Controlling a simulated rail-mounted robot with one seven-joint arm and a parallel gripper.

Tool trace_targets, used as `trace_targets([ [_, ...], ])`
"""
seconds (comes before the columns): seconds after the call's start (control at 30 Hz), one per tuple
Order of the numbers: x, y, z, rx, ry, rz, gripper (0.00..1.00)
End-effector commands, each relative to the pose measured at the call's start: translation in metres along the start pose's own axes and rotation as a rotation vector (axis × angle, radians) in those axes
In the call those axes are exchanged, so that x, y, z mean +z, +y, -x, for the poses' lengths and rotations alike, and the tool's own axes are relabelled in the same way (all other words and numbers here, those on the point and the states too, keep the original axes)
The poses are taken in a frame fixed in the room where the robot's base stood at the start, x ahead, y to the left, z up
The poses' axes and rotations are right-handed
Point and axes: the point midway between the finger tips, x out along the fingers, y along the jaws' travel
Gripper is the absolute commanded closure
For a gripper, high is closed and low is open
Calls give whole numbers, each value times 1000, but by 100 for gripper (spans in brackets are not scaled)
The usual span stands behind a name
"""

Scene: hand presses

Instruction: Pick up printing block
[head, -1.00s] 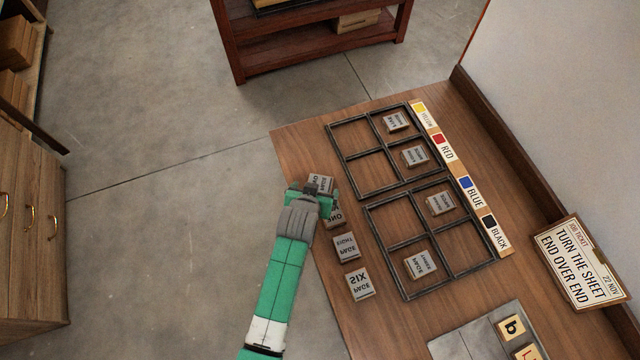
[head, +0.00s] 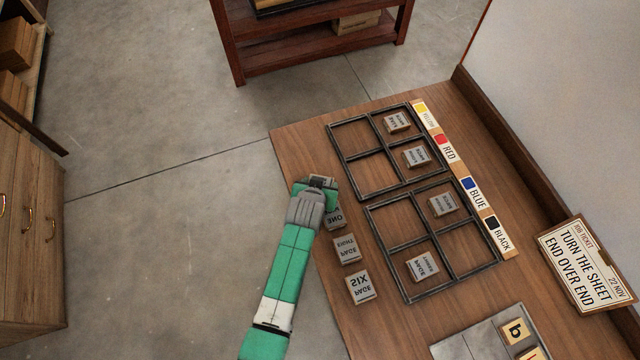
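My gripper (head: 321,187) is over the top end of a column of grey printing blocks at the table's left edge. A block (head: 322,181) is largely hidden under and between the fingers; I cannot tell whether they grip it. Below it in the column are a partly covered block reading "ONE" (head: 335,218), a block reading "PAGE EIGHT" (head: 346,249) and a block reading "PAGE SIX" (head: 360,288). The lettering appears mirrored.
Two black frames with compartments (head: 333,140) (head: 402,297) lie on the wooden table (head: 290,140). Each holds two blocks. A colour strip (head: 467,183) runs along their right side. A job ticket (head: 585,265) reads "TURN THE SHEET END OVER END". A grey plate (head: 455,347) with letter tiles lies at the front.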

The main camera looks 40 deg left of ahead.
Motion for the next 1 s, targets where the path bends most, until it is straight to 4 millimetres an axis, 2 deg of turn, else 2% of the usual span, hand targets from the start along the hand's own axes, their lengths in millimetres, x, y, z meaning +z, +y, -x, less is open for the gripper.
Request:
trace_targets([
  [0.23,-6,0,5,0,3,0,65],
  [0.47,-27,0,30,0,2,0,65],
  [0.5,-17,0,36,0,-2,-1,65],
  [1.0,63,3,132,1,-1,-1,65],
])
